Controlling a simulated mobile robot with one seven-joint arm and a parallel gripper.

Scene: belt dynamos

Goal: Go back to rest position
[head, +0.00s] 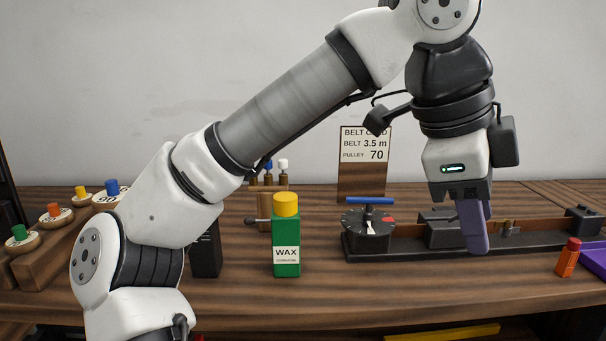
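My arm rises from the lower left, bends high at the upper right and hangs down over the right part of the bench (320,285). My gripper (475,238) points down at its end, in front of a long dark rail device (405,245). A purple finger-like part shows below the black mount. I see it side-on as a single shape, so I cannot tell whether the fingers are apart or whether anything is between them.
A green wax bottle (286,235) with a yellow cap stands mid-bench. A dial (368,228) with a blue bar, a belt card (365,170), an orange bottle (568,258) and a purple tray (597,260) are right. Pulley-like discs (57,217) sit left.

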